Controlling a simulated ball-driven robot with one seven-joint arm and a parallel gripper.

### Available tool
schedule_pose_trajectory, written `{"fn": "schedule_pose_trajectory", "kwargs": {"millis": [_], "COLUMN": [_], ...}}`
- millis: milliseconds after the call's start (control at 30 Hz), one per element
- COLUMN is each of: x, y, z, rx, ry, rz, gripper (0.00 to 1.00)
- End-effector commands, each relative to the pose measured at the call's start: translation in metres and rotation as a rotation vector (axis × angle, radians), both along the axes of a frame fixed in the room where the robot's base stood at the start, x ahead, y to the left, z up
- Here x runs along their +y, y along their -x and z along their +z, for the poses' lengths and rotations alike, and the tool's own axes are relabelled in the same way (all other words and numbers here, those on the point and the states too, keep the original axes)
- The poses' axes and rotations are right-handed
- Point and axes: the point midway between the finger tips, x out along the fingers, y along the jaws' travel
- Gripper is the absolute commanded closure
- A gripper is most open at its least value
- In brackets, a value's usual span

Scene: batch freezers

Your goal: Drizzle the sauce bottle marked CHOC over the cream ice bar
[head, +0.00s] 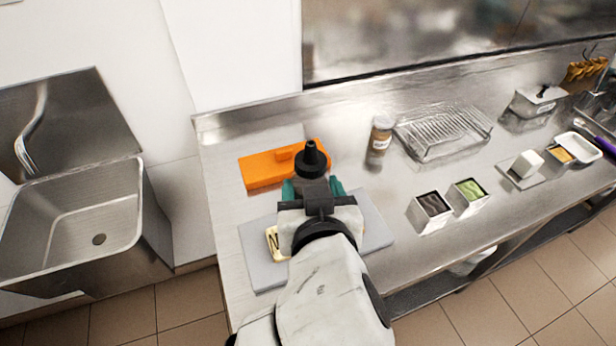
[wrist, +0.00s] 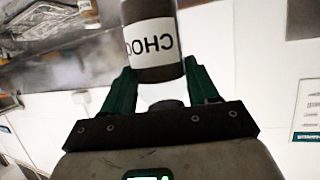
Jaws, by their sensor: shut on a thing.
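My gripper (head: 312,187) has its green fingers shut on the dark sauce bottle (head: 311,160), whose black nozzle shows beyond the fingers in the head view. In the wrist view the bottle (wrist: 153,40) stands between the fingers (wrist: 162,92), its white CHOC label upside down in the picture and its far end cut off. The bottle is held above the bench, near a grey board (head: 262,270). A cream piece (head: 273,243) with a dark letter N lies on the board, partly hidden by my arm; I cannot tell whether it is the ice bar or a label.
An orange tray (head: 262,172) lies behind the board. Dark (head: 432,204) and green (head: 470,189) filled tubs and a white block (head: 526,164) stand farther right. A sink (head: 85,215) is left.

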Motion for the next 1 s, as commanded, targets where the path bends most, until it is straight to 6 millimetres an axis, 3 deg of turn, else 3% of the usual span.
{"fn": "schedule_pose_trajectory", "kwargs": {"millis": [800,1000], "x": [-0.024,-0.027], "y": [0.109,0.124], "z": [0.003,0.002], "rx": [0.003,0.0], "ry": [0.003,0.001], "rz": [0.0,-0.001], "gripper": [0.78,0.78]}}
